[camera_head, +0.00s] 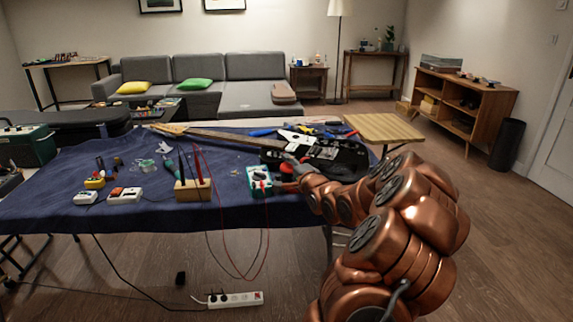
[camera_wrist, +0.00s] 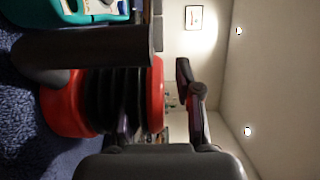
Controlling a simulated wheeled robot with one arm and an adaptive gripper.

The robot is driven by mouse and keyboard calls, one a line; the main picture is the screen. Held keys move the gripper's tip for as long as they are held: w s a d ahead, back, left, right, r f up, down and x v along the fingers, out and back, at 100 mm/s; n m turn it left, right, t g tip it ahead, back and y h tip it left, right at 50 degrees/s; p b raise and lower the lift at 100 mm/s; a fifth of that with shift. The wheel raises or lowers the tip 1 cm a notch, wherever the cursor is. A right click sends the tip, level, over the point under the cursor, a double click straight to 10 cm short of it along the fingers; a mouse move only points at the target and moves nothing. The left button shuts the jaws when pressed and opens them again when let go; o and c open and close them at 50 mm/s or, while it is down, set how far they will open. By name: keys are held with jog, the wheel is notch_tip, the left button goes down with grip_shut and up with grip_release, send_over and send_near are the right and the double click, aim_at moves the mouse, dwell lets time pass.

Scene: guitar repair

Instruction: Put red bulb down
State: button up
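The red bulb (camera_wrist: 155,95) has red ends and a black ribbed middle. In the wrist view its lower red end is close to the blue cloth, apparently resting on it. In the head view the red bulb (camera_head: 286,169) is partly hidden by my gripper (camera_head: 298,168), beside the teal multimeter (camera_head: 260,183). In the wrist view my gripper (camera_wrist: 165,70) has its fingers apart. One dark finger crosses in front of the bulb. The other is to the right of its upper red end, with a visible gap. Contact with the first finger is unclear.
A dark guitar (camera_head: 335,155) lies behind my gripper on the blue-covered table (camera_head: 130,210). A wooden block with tools (camera_head: 192,190) stands left of the multimeter, with red leads hanging over the front edge. A light wooden stool (camera_head: 383,128) is beyond the table's right end.

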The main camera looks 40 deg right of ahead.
jog(key=v, duration=1)
jog(key=shift+s+a+p, duration=0.2)
jog(key=shift+s+p, duration=0.1)
jog(key=shift+s, duration=0.05)
jog(key=shift+r, duration=0.1)
jog(key=a+f+n+g+y, duration=0.2)
jog(key=a+f+n+g, duration=0.3)
jog(key=a, duration=0.5)
jog(key=a+f+n+g+y, duration=0.2)
jog(key=a+f+n+g, duration=0.35)
jog(key=a, duration=0.45)
jog(key=s+a+r+n+g, duration=0.1)
jog(key=s+a+n+g, duration=0.3)
jog(key=s+a, duration=0.6)
jog(key=s+a+r+n+g+y, duration=0.1)
jog(key=s+a+n+g, duration=0.4)
jog(key=s+a, duration=0.5)
jog(key=s+r+n, duration=0.1)
jog(key=s+n, duration=0.1)
jog(key=s, duration=0.4)
jog(key=shift+r, duration=0.15)
jog(key=shift+a, duration=0.15)
